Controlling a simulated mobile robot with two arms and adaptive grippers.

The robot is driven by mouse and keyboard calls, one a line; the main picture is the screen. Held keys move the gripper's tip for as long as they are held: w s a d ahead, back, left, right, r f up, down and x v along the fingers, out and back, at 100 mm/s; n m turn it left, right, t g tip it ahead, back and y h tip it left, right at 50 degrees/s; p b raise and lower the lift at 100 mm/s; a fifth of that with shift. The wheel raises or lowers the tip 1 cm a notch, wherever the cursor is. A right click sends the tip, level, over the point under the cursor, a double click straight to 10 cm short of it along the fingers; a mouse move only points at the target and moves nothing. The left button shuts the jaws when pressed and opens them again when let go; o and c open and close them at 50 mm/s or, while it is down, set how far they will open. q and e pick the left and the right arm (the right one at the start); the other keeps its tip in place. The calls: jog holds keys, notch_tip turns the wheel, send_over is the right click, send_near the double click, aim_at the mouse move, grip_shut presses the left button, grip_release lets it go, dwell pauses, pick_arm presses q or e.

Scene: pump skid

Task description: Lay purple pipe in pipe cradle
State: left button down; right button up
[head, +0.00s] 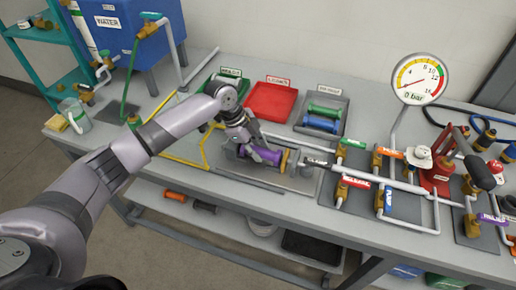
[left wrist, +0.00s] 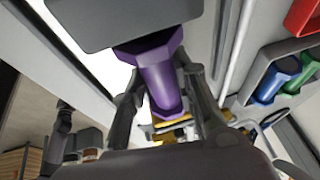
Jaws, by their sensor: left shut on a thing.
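The purple pipe (head: 266,155) is between the fingers of my left gripper (head: 258,146), low over the workbench. In the left wrist view the purple pipe (left wrist: 162,82) runs between the two dark fingers of my left gripper (left wrist: 165,105), which is shut on it. A grey fixture with a tan upright piece (head: 285,160) stands at the pipe's right end and looks like the pipe cradle. The gripper and pipe hide part of it, so I cannot tell whether the pipe touches it. My right gripper is in neither view.
Behind are a green tray (head: 222,84), a red tray (head: 272,102) and a grey tray (head: 334,106) with blue and green pipes (head: 320,122). Pipework with valves (head: 388,182) and a gauge (head: 419,79) stand to the right. A yellow tube (head: 180,158) lies left.

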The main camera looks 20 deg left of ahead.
pick_arm(q)
jog(key=shift+s+d+f, duration=0.1)
jog(key=shift+f, duration=0.15)
dwell(0.6)
jog(key=c, duration=1.2)
grip_release()
jog(key=shift+s+f, duration=0.1)
jog(key=shift+f, duration=0.1)
jog(key=v, duration=1.2)
jog(key=shift+r, duration=0.35)
